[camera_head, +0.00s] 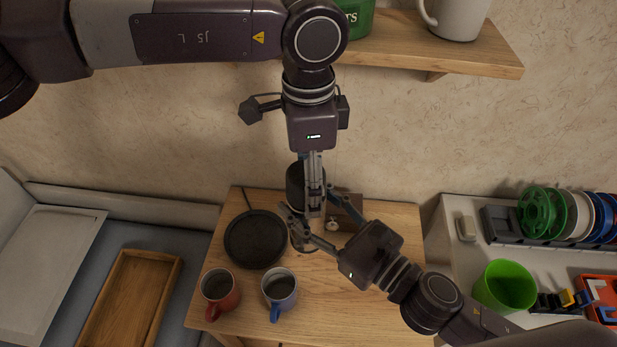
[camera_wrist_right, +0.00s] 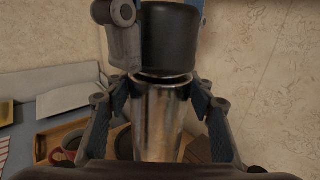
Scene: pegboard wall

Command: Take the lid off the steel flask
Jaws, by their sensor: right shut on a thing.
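The steel flask (camera_wrist_right: 160,118) stands upright in the right wrist view, between the fingers of my right gripper (camera_wrist_right: 158,95), which is shut on its body. Its black lid (camera_wrist_right: 170,42) is directly above the steel rim, with a thin dark band between them; I cannot tell how far apart they are. In the head view the lid (camera_head: 297,180) is partly covered by my left gripper (camera_head: 314,190), which comes down from above with its fingers at the lid's sides. The flask body (camera_head: 302,240) is mostly hidden there behind my right gripper (camera_head: 302,218).
A black round plate (camera_head: 255,239), a red mug (camera_head: 220,290) and a blue mug (camera_head: 280,289) stand close by on the wooden table (camera_head: 350,300). A wooden shelf (camera_head: 480,55) is above. A green cup (camera_head: 505,286) and spools (camera_head: 542,212) are at right, a wooden tray (camera_head: 172,270) at left.

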